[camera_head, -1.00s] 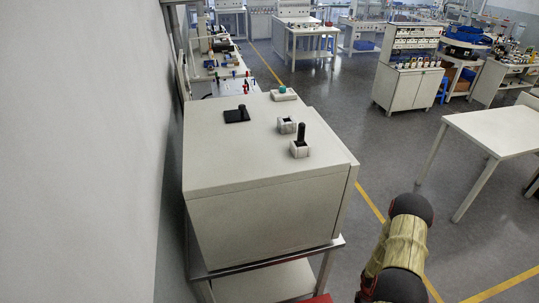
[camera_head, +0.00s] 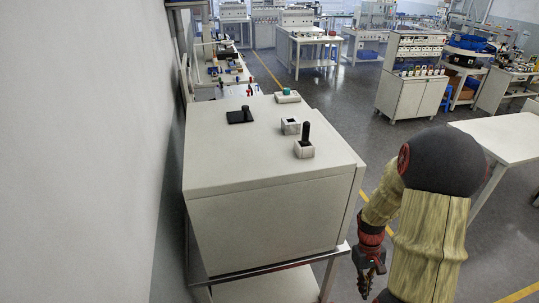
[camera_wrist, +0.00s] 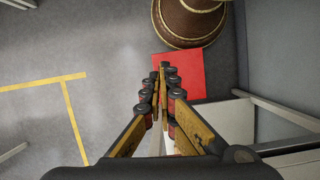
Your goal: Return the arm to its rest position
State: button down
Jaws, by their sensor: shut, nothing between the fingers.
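My arm is bent at the right of the head view, with its dark elbow joint raised. My gripper (camera_head: 367,284) hangs low and points down, right of the white box-topped stand and below its top. In the wrist view my gripper (camera_wrist: 161,72) has its fingertips together, with nothing between them, above the floor.
The white box (camera_head: 265,170) stands on a metal-framed table by the left wall. On it are a black piece (camera_head: 240,116), a small white socket (camera_head: 290,126), a white block with a black post (camera_head: 304,148) and a green-topped block (camera_head: 287,96). A white table (camera_head: 505,137) stands at right.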

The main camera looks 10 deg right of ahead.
jog(key=s+a+r+t+b, duration=0.3)
jog(key=a+r+t+b, duration=0.1)
jog(key=a+r, duration=0.7)
jog(key=s+a+r+n+t+b, duration=0.1)
jog(key=s+a+r+t+b, duration=0.2)
jog(key=a+r, duration=0.8)
jog(key=shift+s+a+r+t+b, duration=0.3)
jog(key=shift+r+t+b, duration=0.4)
jog(key=shift+t+b, duration=0.45)
